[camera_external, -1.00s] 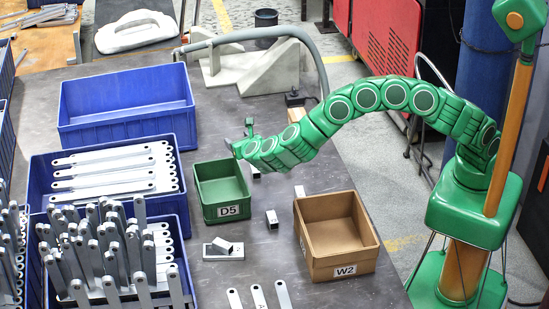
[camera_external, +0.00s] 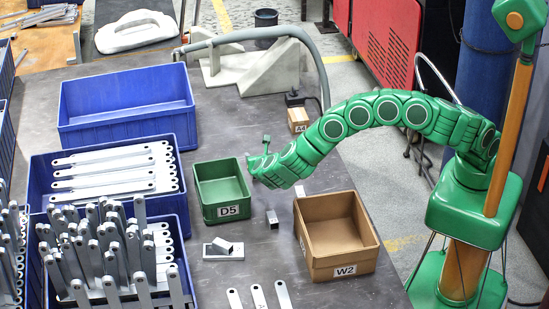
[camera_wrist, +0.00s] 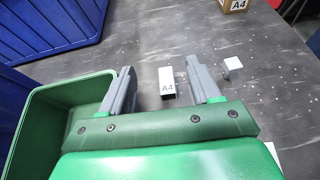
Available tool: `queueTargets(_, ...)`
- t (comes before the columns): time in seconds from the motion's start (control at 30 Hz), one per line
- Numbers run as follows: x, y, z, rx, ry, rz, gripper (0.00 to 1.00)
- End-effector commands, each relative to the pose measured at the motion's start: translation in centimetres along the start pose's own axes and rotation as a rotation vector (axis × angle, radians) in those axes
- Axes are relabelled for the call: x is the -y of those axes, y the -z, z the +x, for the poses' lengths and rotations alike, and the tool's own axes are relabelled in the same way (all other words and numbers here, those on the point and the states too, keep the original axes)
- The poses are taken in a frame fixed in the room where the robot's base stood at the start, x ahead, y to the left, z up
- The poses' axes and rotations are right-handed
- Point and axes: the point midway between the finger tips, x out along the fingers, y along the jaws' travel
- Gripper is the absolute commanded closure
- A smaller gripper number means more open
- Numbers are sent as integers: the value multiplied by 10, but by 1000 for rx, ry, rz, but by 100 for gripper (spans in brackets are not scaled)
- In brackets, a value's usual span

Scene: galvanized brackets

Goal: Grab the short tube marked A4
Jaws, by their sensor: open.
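The short tube marked A4 (camera_wrist: 167,85) is a small pale metal piece in the wrist view. It lies on the dark table, and its A4 label faces the camera. My gripper (camera_wrist: 160,69) is open, with one grey finger to the left of the tube and one to the right, and a gap shows on both sides. I cannot tell the height of the fingers above the table. In the external view my gripper (camera_external: 258,157) is just right of the green bin, and I cannot make out the A4 tube there.
The green bin D5 (camera_external: 226,211) stands close to the left of my gripper. The cardboard box W2 (camera_external: 343,271) is at the front right. A small pale block (camera_wrist: 233,64) lies right of the tube. A small box labelled A4 (camera_external: 298,116) stands farther back.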

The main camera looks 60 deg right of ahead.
Motion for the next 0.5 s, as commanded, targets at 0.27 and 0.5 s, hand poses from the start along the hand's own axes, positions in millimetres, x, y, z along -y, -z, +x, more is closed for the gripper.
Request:
queueTargets(0.27, 0, 22, 9, 2, 0, 0, 38)
queueTargets(0.5, 1, 43, 18, 3, 1, -4, 38)
